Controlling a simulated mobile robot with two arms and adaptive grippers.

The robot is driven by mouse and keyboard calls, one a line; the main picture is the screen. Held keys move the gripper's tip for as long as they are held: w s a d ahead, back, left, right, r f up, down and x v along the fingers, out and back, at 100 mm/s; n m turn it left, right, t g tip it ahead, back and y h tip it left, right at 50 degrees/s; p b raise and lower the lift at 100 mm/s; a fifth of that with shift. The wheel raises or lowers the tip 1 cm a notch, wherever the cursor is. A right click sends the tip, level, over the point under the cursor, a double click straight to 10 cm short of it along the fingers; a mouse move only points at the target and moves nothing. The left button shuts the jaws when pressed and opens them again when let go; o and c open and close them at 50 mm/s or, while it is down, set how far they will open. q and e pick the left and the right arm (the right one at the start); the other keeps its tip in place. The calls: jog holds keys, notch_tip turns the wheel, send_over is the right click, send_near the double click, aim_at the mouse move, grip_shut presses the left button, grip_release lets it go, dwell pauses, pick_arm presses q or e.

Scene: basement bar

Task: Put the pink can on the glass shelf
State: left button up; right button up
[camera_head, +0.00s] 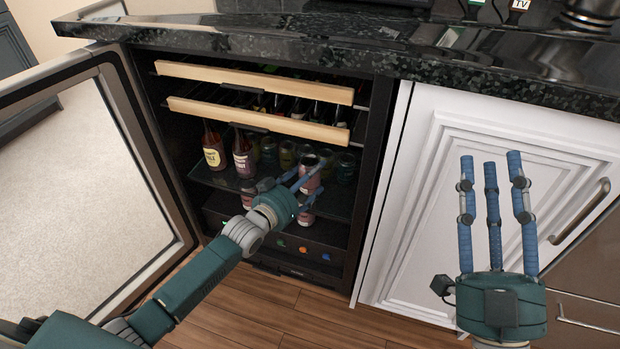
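The pink can (310,179) is inside the open drinks fridge, between the blue fingers of my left gripper (312,172). The fingers appear closed around its sides, and they hide part of it. The can looks roughly upright, over the front right part of the glass shelf (215,180). I cannot tell whether its base touches the glass. My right gripper (493,210) is open and empty, fingers pointing up, in front of the white cabinet door.
Bottles (212,150) stand on the shelf's left side, with several dark cans (346,168) behind. Wooden-fronted racks (255,82) hang above. The fridge door (95,190) stands open at left. A dark stone counter (300,40) overhangs the fridge; a white cabinet (420,200) adjoins it.

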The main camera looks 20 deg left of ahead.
jog(key=shift+s+r, duration=0.1)
jog(key=shift+r, duration=0.05)
pick_arm(q)
jog(key=o, duration=1.4)
pick_arm(e)
jog(key=shift+s+r, duration=0.1)
jog(key=shift+r, duration=0.05)
pick_arm(q)
jog(key=shift+r, duration=0.1)
jog(key=p+v, duration=0.4)
jog(key=v, duration=0.8)
jog(key=s+d+r+g+y, duration=0.1)
jog(key=s+d+r+g, duration=0.1)
jog(key=s+d+r, duration=0.6)
jog(key=s+r, duration=0.1)
jog(key=s, duration=0.2)
jog(key=shift+s+d+r+y, duration=0.2)
jog(key=shift+s+r+y, duration=0.1)
jog(key=shift+s, duration=0.1)
pick_arm(e)
notch_tip(320, 180, down, 21)
jog(key=w+d+g+h, duration=0.1)
jog(key=d+g+h, duration=0.1)
jog(key=g, duration=0.8)
jog(key=shift+w+g+h, duration=0.3)
jog(key=shift+w+h, duration=0.05)
jog(key=shift+h, duration=0.45)
